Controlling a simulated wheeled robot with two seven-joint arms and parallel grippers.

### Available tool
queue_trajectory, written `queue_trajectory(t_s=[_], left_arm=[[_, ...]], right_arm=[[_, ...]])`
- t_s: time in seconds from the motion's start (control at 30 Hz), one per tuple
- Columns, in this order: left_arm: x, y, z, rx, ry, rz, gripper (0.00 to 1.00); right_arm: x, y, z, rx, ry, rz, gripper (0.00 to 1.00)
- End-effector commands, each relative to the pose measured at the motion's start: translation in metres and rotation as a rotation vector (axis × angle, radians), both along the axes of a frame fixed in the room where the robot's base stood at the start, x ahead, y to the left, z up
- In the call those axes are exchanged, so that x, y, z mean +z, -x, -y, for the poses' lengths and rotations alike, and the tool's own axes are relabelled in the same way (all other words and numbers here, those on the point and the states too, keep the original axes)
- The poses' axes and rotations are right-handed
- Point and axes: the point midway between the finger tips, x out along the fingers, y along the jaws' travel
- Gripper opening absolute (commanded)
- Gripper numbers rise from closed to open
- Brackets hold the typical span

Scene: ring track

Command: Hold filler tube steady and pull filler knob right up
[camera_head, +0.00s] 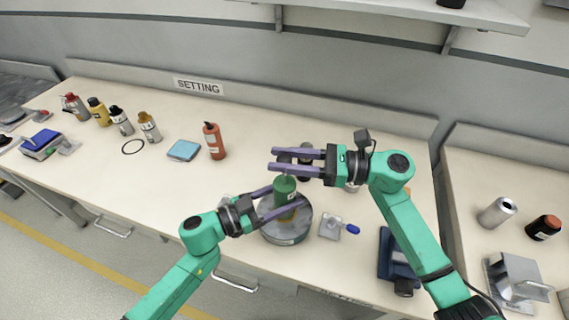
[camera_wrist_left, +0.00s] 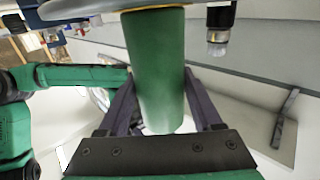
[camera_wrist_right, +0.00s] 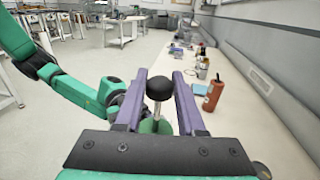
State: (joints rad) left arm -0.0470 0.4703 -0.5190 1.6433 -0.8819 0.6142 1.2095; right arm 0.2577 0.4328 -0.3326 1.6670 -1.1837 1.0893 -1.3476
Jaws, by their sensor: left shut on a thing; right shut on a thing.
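The filler tube (camera_head: 285,186) is a green cylinder standing upright over a round grey metal base (camera_head: 285,236). My left gripper (camera_head: 286,196) is shut on the tube from the left; the left wrist view shows the green tube (camera_wrist_left: 155,70) between its two fingers. The filler knob (camera_wrist_right: 159,88) is a black ball above the green tube in the right wrist view. My right gripper (camera_head: 274,159) is shut on the knob, with a purple finger on each side of it. In the head view the right fingers largely hide the knob.
A small metal block with a blue-tipped handle (camera_head: 338,228) lies right of the base. A dark blue item (camera_head: 397,258) sits by my right arm. An orange bottle (camera_head: 214,141), a light-blue pad (camera_head: 184,150) and several bottles stand left.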

Motion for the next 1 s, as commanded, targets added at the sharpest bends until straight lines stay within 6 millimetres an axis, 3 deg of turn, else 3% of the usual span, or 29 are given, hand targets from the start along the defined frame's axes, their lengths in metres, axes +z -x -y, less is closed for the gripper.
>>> queue_trajectory(t_s=[0.1, 0.13, 0.2, 0.57, 0.67, 1.0], left_arm=[[-0.004, 0.000, -0.001, 0.003, -0.008, -0.003, 0.00], [-0.004, 0.000, -0.001, 0.003, -0.008, -0.003, 0.00], [-0.004, 0.000, -0.001, 0.003, -0.008, -0.004, 0.00], [-0.004, 0.000, -0.001, 0.002, -0.007, -0.005, 0.00], [-0.004, 0.000, -0.001, 0.002, -0.007, -0.005, 0.00], [-0.003, 0.000, 0.000, 0.001, -0.005, -0.005, 0.00]], right_arm=[[0.004, -0.001, 0.001, -0.004, -0.008, 0.004, 0.00], [0.004, -0.001, 0.001, -0.004, -0.008, 0.004, 0.42], [0.004, -0.001, 0.001, -0.003, -0.009, 0.004, 0.69], [0.002, 0.000, 0.004, -0.002, -0.005, 0.003, 0.69], [0.001, 0.002, 0.018, -0.002, -0.003, 0.001, 0.69], [0.002, 0.014, 0.104, -0.004, -0.003, 0.001, 0.69]])
